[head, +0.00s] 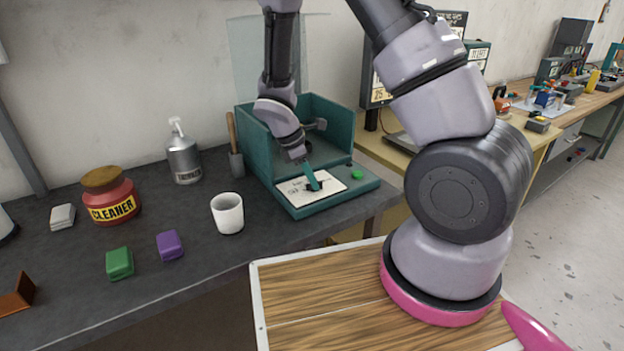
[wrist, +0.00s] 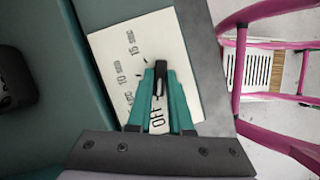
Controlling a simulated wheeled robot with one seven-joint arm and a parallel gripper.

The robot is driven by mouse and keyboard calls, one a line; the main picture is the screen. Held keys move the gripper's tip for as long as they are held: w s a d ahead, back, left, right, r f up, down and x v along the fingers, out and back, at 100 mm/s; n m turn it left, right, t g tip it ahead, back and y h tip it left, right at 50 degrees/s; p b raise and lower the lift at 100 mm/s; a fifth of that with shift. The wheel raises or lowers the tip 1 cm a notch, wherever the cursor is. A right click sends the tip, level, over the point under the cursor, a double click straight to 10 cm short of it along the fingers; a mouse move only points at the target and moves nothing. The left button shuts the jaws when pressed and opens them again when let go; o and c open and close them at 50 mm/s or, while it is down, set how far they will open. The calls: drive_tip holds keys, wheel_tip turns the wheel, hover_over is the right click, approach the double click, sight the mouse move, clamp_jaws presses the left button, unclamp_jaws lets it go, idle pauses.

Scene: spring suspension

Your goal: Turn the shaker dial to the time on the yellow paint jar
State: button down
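The plate also shows on the front of the teal shaker box (head: 330,205) in the head view. The teal fingers of my gripper (wrist: 160,84) are on either side of the knob and look closed on it. They cover part of the plate, and OFF shows between them. I see no yellow paint jar in either view.
A green button (head: 357,174) is right of the plate. On the dark bench are a white cup (head: 228,213), a red CLEANER jar (head: 112,200) with a yellow label, a spray bottle (head: 183,155), and green (head: 119,263) and purple (head: 169,245) blocks. A clear panel stands behind the box.

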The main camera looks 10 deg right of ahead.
idle(0.3)
drive_tip(key=m, duration=0.2)
drive_tip(key=m+g, duration=0.1)
drive_tip(key=m, duration=0.1)
drive_tip(key=shift+w+m+g+y, duration=0.2)
drive_tip(key=shift+m+g+y, duration=0.1)
drive_tip(key=shift+d+m+g+y, duration=0.1)
drive_tip(key=shift+m+g+y, duration=0.4)
drive_tip(key=shift+m, duration=1.5)
drive_tip(key=c, duration=0.8)
unclamp_jaws()
